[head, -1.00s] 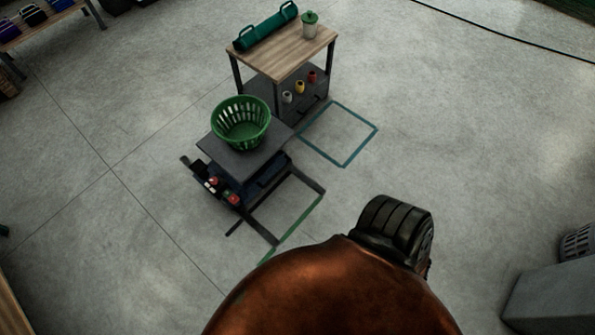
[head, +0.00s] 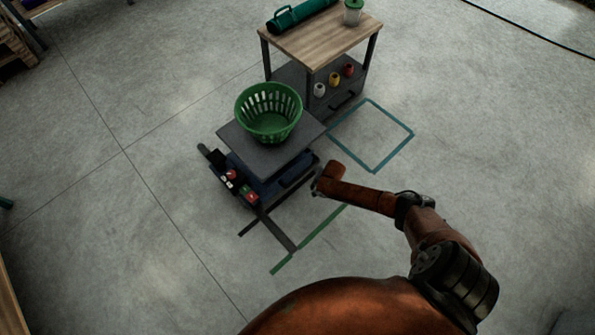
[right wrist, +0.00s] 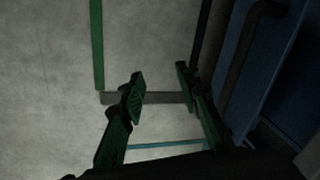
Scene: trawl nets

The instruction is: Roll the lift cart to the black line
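The lift cart stands near the middle of the head view, with a dark platform (head: 250,150), a blue body and a control box (head: 232,184) with red buttons. My right gripper (head: 316,186) is beside the cart's right side. In the right wrist view its fingers (right wrist: 160,78) are apart and empty. The cart's blue side (right wrist: 262,75) is to their right, and a dark floor strip (right wrist: 165,98) shows behind them. My left gripper is out of view.
A green basket (head: 268,115) sits on the cart's platform. Behind it stands a wood-topped table (head: 320,38) with a jar, a teal roll and several small spools below. A teal floor square (head: 410,135) is to the right. Floor at left is clear.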

